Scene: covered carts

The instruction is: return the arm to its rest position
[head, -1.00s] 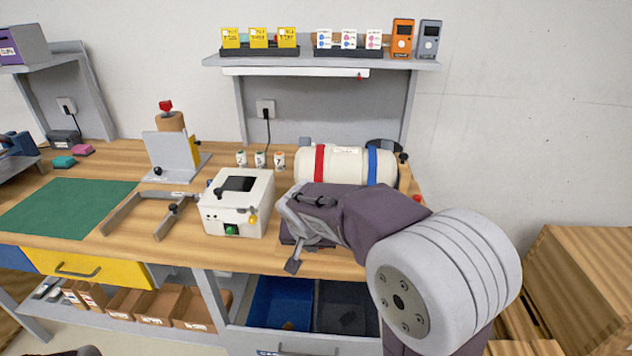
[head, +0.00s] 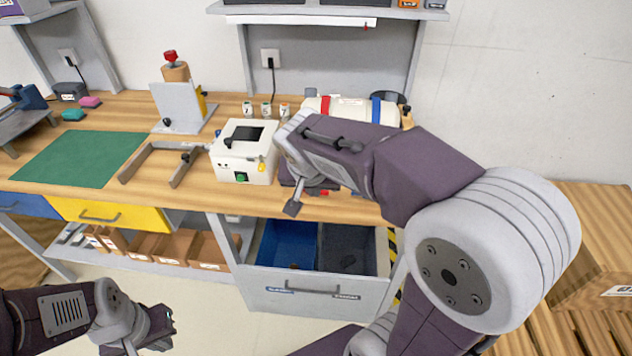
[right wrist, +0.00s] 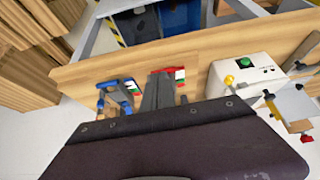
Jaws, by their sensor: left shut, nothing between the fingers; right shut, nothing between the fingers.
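My right arm (head: 425,180) reaches in from the right of the head view, over the bench's front part. Its gripper (head: 294,206) points down near the front edge, right of the cream box (head: 245,150), shut and empty. My dark wrist housing fills the bottom of the right wrist view. My left gripper (head: 160,326) is low at the left, in front of the bench and below its top, shut and empty.
The wooden bench holds a green mat (head: 80,155), a grey bracket (head: 165,165) and a banded cylinder (head: 350,108). Below, an open drawer (head: 320,296) holds blue and dark bins. Red-handled (right wrist: 172,72) and blue-handled (right wrist: 120,92) tools lie near the bench edge. Wooden crates (head: 600,240) stand right.

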